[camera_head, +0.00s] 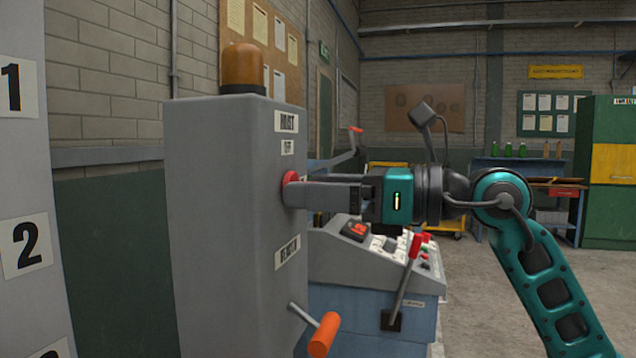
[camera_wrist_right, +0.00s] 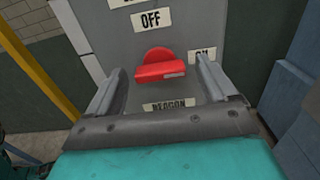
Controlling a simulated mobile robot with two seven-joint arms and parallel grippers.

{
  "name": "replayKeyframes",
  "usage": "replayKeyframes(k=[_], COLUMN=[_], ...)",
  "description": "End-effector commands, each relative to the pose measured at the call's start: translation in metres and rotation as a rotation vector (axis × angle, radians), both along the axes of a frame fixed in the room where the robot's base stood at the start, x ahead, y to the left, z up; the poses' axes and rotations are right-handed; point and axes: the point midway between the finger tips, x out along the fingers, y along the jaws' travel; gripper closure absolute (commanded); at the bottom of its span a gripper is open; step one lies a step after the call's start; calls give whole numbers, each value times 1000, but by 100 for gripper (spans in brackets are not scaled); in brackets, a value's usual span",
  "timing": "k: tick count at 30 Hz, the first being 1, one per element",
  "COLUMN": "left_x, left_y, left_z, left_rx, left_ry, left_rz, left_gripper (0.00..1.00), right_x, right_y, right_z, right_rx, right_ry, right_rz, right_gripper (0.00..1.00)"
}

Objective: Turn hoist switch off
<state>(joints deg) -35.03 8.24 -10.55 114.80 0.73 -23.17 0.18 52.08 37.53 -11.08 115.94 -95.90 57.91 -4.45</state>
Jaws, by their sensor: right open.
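The hoist switch is a red knob (camera_head: 291,178) on the front of a grey control box (camera_head: 215,200) labelled HOIST. The right wrist view shows the knob (camera_wrist_right: 160,68) with its bar lying roughly level and a pale mark at its right end, towards the ON label (camera_wrist_right: 203,54). The OFF label (camera_wrist_right: 151,20) is above it. My right gripper (camera_head: 292,192) is open, its fingers on either side of the knob and close to the panel. I cannot tell whether they touch the knob. My left gripper is not in view.
An orange beacon (camera_head: 243,68) sits on top of the box. An orange-handled crank (camera_head: 322,335) sticks out low on its front. A console (camera_head: 370,285) with a red-handled lever (camera_head: 415,247) stands behind, below my right arm. Open floor (camera_head: 490,310) lies to the right.

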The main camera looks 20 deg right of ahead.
Motion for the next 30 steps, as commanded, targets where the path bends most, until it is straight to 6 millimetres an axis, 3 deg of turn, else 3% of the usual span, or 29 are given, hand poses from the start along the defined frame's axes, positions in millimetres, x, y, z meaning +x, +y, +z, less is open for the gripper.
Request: replayKeyframes(k=[11,28,30], left_x=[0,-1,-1], left_y=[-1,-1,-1], left_z=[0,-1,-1], left_rx=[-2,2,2], left_ry=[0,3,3], left_rz=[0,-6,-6], left_gripper=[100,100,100], right_x=[3,3,3], right_y=[5,4,4], right_z=[0,0,0], right_rx=[0,1,0], right_ry=[0,1,0], right_rz=[0,0,0], right_gripper=[16,70,71])
